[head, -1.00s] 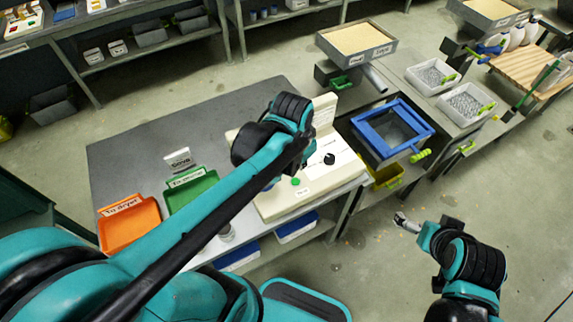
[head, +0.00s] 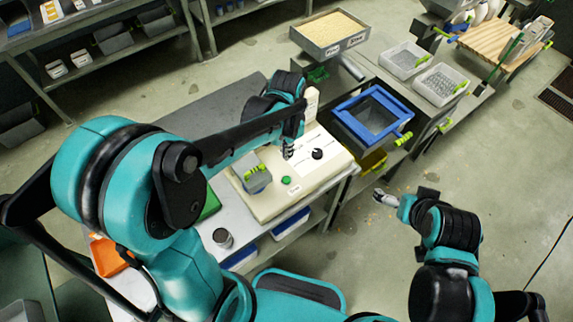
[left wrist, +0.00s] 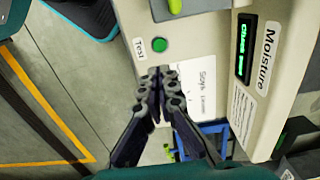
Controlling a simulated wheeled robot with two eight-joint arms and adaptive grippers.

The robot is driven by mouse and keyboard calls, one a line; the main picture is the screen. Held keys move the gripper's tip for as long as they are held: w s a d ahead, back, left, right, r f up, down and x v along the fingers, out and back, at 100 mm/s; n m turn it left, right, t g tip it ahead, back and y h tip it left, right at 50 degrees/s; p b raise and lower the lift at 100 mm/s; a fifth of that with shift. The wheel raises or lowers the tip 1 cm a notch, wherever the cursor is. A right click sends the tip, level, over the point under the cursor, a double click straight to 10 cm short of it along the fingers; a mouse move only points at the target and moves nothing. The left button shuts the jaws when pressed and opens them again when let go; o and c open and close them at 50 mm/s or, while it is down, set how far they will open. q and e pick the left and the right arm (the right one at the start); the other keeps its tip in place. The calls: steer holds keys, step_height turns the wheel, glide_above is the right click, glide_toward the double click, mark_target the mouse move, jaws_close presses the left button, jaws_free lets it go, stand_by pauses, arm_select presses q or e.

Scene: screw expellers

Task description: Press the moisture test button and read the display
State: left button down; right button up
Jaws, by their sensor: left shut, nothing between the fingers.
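The cream moisture tester (head: 310,190) stands on the grey bench. Its green button (head: 286,180), labelled "Test" in the left wrist view, is raised on the top face (left wrist: 160,45). The display (left wrist: 243,48) shows small green text that I cannot read surely; "Moisture" is printed beside it. My left gripper (head: 288,153) hangs over the tester, fingers shut and empty. In the left wrist view its fingertips (left wrist: 158,80) appear just below the button, with a gap between. My right gripper (head: 382,196) is out over the floor, away from the tester; its finger state is unclear.
A grey container with a green handle (head: 255,178) sits on the tester, left of the button. A black knob (head: 317,154) stands on its right. A metal cup (head: 222,238) is on the bench. A blue-framed sieve (head: 372,112) is beyond the tester.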

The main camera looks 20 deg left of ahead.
mark_target(287, 180)
arm_select(q)
step_height(287, 180, down, 13)
steer(key=b, duration=0.4)
steer(key=shift+f, duration=0.2)
